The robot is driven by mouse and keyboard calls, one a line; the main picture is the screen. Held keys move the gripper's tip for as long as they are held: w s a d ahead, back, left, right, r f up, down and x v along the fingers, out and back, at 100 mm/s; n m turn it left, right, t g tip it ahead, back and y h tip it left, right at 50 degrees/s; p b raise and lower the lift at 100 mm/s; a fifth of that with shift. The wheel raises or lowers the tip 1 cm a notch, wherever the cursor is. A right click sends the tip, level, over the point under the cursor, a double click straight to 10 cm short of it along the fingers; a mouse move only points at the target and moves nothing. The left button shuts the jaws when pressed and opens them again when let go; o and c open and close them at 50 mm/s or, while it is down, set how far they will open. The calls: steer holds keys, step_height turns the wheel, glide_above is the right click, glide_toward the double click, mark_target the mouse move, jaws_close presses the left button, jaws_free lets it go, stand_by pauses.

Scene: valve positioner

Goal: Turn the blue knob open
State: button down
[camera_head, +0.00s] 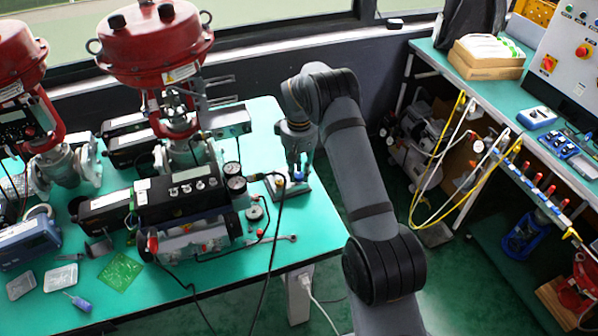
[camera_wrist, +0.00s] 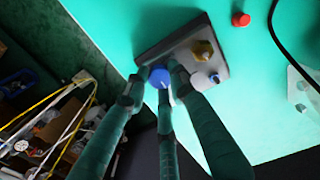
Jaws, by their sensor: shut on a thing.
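The blue knob (camera_wrist: 159,74) sits on a small grey plate-like unit (camera_wrist: 217,64) that also carries a brass fitting (camera_wrist: 204,49) and a silver fitting (camera_wrist: 200,80). My gripper (camera_wrist: 157,87) reaches down to the knob, with its fingers closed around it. In the head view my gripper (camera_head: 297,168) is over the unit (camera_head: 279,191) near the right edge of the green table. The fingers partly cover the knob there, and its exact turn angle cannot be read.
A red button-like part (camera_wrist: 241,19) and a black cable (camera_wrist: 276,28) are close to the unit. Gauges (camera_head: 236,185) and a black positioner (camera_head: 175,205) stand to its left, below a red valve actuator (camera_head: 155,45). A second bench (camera_head: 480,95) stands at the right across a floor gap.

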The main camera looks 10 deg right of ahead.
mark_target(299, 175)
steer(key=shift+n, duration=0.4)
steer(key=c, duration=1.7)
jaws_free()
steer(key=shift+s, duration=0.1)
steer(key=shift+c, duration=0.2)
step_height(299, 175, up, 12)
